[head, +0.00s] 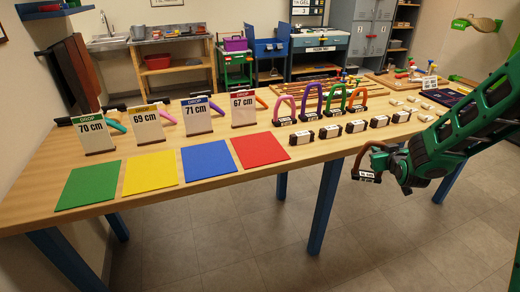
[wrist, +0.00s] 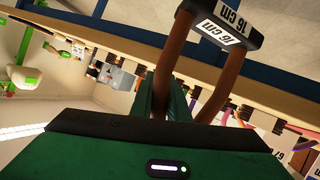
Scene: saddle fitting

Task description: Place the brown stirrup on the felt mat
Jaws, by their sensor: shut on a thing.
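The brown stirrup (head: 369,177) is in my gripper (head: 393,160), beyond the front edge of the table and over open floor. In the wrist view its brown arms (wrist: 171,52) run up to a black tread with white "16 cm" labels (wrist: 229,28). My gripper is shut on it; the exact finger contact is partly hidden. Four felt mats lie flat and bare on the left half of the table: green (head: 88,184), yellow (head: 150,171), blue (head: 209,159) and red (head: 259,149). My gripper is well to the right of them.
Drop cards stand behind the mats, reading 70 cm (head: 93,133), 69 cm (head: 147,126), 71 cm (head: 196,116) and 67 cm (head: 243,108). Coloured stirrups (head: 311,100) stand to the right of the cards.

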